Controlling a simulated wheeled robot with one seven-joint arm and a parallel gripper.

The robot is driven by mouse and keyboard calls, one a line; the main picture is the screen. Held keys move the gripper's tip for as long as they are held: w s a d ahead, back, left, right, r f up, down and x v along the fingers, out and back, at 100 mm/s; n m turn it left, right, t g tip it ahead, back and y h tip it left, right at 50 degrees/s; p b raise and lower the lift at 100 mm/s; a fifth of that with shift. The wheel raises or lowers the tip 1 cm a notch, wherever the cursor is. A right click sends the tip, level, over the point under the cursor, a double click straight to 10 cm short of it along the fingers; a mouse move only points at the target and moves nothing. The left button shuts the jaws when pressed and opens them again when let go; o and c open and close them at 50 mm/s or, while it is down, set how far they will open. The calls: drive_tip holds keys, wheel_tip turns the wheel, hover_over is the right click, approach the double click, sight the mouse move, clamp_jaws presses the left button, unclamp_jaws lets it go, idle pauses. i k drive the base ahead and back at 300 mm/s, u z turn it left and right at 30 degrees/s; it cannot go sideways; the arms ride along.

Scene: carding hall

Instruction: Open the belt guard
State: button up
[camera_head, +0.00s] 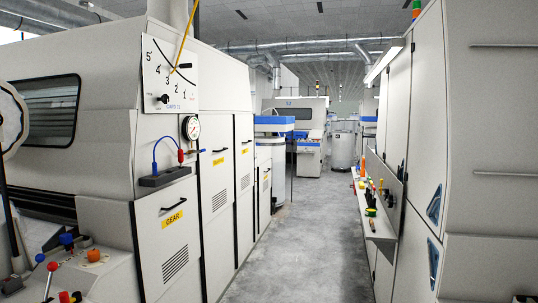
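A row of light grey doors runs along the left machine. The nearest door (168,262) has a dark handle, a yellow label reading GEAR (174,219) and a vent, and looks shut. Farther along are a second door (217,205) and a third door (244,190), each with a dark handle and a yellow label too small to read for certain. Both look shut. A more distant door (265,190) also carries a small yellow label. I cannot tell which of these is the belt guard. My gripper is not in view.
The grey floor aisle (300,255) is clear down the middle. On the right, a narrow shelf (372,222) with several small tools juts out from the cabinets. At lower left, a panel (105,272) carries coloured knobs and levers. A dial plate (169,70) and round gauge (192,128) stand above the doors.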

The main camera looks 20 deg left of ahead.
sight(244, 124)
drive_tip(key=u, duration=0.3)
drive_tip(key=k, duration=0.4)
drive_tip(key=u, duration=0.8)
drive_tip(key=i, duration=3.65)
drive_tip(key=z, duration=0.25)
drive_tip(key=i, duration=1.6)
drive_tip(key=z, duration=0.25)
drive_tip(key=i, duration=1.6)
drive_tip(key=z, duration=0.1)
